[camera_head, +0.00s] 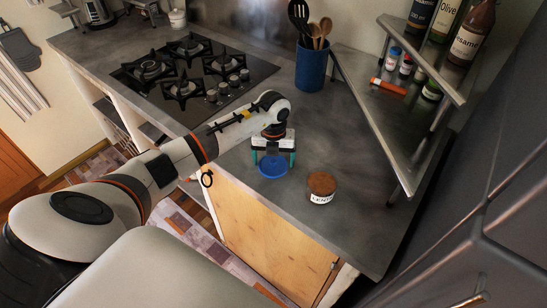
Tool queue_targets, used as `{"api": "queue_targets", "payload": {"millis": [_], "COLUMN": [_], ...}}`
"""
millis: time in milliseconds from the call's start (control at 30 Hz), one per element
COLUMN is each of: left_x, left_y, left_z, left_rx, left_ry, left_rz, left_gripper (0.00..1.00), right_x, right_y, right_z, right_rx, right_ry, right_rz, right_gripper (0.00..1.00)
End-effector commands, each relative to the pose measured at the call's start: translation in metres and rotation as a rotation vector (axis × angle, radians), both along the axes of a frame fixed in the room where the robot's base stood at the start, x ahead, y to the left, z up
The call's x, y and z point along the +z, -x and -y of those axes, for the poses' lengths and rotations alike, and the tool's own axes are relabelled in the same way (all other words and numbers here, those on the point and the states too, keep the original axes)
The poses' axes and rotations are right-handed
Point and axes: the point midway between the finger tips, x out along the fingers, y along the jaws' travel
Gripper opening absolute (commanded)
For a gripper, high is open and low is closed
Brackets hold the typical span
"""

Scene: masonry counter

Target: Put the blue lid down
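The round blue lid (272,167) is low over the grey counter, close to the counter's front edge. My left gripper (273,160) points down over it. Its two teal fingers stand apart on either side of the lid, about as wide as the lid. I cannot tell whether they press on its rim or stand clear, nor whether the lid rests on the counter. My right gripper is not in view.
A jar with a brown top and white label (321,188) stands just right of the lid. A blue utensil pot (311,68) stands behind. A metal corner shelf (391,130) with bottles and small jars is at right. A gas hob (190,75) lies left. Bare counter (350,220) shows front right.

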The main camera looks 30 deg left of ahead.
Motion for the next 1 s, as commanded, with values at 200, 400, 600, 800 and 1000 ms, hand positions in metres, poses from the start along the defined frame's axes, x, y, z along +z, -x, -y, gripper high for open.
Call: {"api": "queue_targets", "payload": {"millis": [200, 400, 600, 800, 1000], "left_x": [0.001, 0.008, 0.043, 0.087, 0.115], "left_y": [0.0, -0.001, -0.001, -0.001, -0.001], "left_z": [0.0, 0.0, -0.001, -0.001, 0.0], "left_rx": [0.0, 0.0, 0.0, 0.0, 0.0], "left_ry": [0.0, 0.0, -0.001, -0.001, 0.001], "left_rz": [0.0, 0.002, 0.005, 0.006, 0.003], "left_gripper": [1.0, 1.0, 1.0, 1.0, 1.0], "right_x": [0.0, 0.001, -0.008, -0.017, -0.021], "right_y": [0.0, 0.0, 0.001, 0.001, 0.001], "right_z": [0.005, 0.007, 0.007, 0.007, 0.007], "right_rx": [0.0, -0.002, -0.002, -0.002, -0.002], "right_ry": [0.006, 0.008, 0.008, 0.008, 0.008], "right_rz": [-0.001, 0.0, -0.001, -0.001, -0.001], "right_gripper": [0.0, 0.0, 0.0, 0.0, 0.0]}}
